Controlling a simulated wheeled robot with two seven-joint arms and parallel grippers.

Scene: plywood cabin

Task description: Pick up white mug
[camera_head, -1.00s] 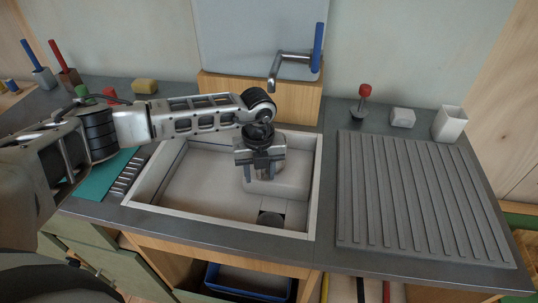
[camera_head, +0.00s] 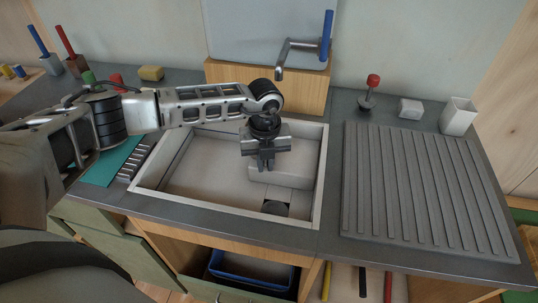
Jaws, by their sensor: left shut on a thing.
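My left gripper (camera_head: 266,166) points down inside the sink (camera_head: 219,211), towards its back right part. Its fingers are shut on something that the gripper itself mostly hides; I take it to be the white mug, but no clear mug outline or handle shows. A pale, blocky shape (camera_head: 290,180) lies just below and right of the fingers, and I cannot tell whether it is part of the basin. My right gripper is out of view.
A faucet (camera_head: 287,52) reaches over the back of the sink. A ribbed drainboard (camera_head: 420,195) fills the right counter. Behind it stand a red-knobbed plunger (camera_head: 373,82), a small white block (camera_head: 410,108) and a white square cup (camera_head: 458,116). A yellow sponge (camera_head: 151,73) lies back left.

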